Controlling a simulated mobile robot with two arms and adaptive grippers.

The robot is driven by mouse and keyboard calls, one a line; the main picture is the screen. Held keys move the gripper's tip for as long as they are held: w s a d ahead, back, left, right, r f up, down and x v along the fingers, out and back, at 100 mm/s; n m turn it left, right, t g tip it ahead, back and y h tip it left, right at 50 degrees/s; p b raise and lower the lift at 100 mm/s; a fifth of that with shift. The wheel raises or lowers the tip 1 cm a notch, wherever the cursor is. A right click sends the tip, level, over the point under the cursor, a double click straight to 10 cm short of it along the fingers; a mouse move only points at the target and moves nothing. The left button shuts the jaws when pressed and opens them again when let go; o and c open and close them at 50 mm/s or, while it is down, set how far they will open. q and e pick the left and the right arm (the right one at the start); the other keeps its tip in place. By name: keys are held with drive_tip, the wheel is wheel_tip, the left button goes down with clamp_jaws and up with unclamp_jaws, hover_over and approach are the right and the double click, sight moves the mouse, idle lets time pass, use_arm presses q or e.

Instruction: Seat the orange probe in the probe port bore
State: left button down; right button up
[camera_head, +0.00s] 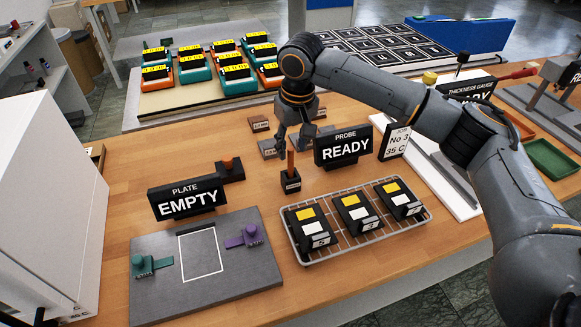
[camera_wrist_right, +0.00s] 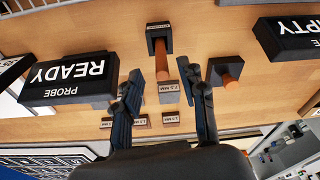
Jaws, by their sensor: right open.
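The orange probe (camera_head: 290,164) stands upright in a small black labelled block (camera_head: 291,183) on the wooden table. In the right wrist view the probe (camera_wrist_right: 161,62) rises from its black block (camera_wrist_right: 159,38). A dark block (camera_head: 230,172) with a short orange-brown peg (camera_head: 228,163) stands left of it. I cannot tell from these views which block has the probe port bore, and no open bore shows. My right gripper (camera_head: 291,143) is open above and behind the probe. In the wrist view its fingers (camera_wrist_right: 166,98) point toward the probe, with nothing visibly held. My left gripper is out of view.
The PROBE READY sign (camera_head: 343,147) stands close right of the probe. The PLATE EMPTY sign (camera_head: 187,199) and grey plate fixture (camera_head: 205,268) are front left. A wire rack (camera_head: 365,237) with black cards is front right. Small labelled blocks (camera_head: 258,123) lie behind.

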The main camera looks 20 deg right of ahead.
sight(291, 160)
wheel_tip(291, 160, down, 4)
drive_tip(key=shift+a+r+p, duration=0.1)
drive_tip(key=shift+p, duration=0.3)
drive_tip(key=shift+w+f, duration=0.15)
drive_tip(key=shift+f, duration=0.4)
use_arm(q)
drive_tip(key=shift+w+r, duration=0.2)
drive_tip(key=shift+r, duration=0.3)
use_arm(e)
clamp_jaws()
